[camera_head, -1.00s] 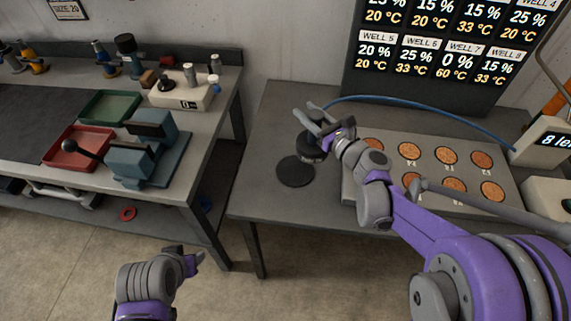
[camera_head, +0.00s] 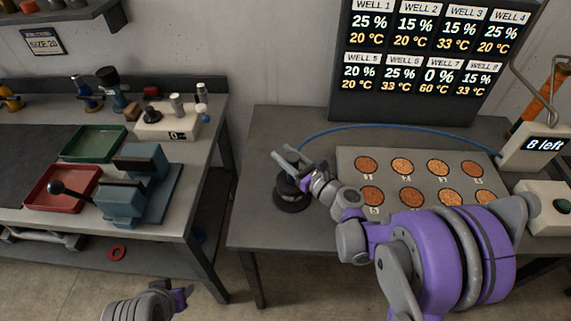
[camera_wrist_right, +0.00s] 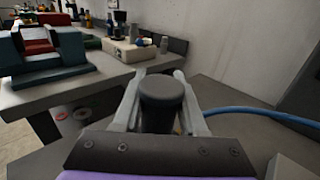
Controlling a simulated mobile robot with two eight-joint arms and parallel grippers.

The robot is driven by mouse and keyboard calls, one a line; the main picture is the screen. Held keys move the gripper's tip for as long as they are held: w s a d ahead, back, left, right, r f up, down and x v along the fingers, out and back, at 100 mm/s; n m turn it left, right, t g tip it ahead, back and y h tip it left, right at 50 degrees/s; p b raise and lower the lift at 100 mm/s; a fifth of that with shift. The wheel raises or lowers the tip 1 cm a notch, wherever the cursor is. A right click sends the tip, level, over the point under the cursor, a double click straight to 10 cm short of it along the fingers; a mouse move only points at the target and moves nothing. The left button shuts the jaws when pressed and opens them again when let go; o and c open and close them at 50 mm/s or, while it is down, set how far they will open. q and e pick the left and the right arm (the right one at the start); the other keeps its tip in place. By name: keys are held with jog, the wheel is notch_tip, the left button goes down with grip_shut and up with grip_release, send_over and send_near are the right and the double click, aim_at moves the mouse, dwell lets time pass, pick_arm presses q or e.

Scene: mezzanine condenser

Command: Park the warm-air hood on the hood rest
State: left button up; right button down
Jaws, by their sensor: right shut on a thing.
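The warm-air hood (camera_head: 289,185) is a dark, squat round body with a narrower top and a blue hose behind it. My right gripper (camera_head: 301,163) is shut on it; in the right wrist view the hood's dark round top (camera_wrist_right: 161,88) sits between both fingers. The hood stands over the black round hood rest (camera_head: 294,206) on the left of the grey table, covering most of it. I cannot tell whether it touches the rest. My left gripper (camera_head: 181,296) is low at the bottom edge, away from the tables; its jaw opening is unclear.
The plate of wells (camera_head: 392,178) with orange-brown discs lies right of the hood. The blue hose (camera_head: 390,126) arcs behind the plate. A counter box (camera_head: 536,147) stands at right. The left bench holds a red tray (camera_head: 62,186), green tray (camera_head: 93,143) and blue-grey press (camera_head: 140,180).

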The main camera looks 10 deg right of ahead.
aim_at(285, 173)
jog(key=shift+f, duration=1.45)
jog(key=shift+f+b, duration=0.15)
jog(key=shift+b, duration=0.15)
jog(key=shift+c, duration=2.3)
grip_release()
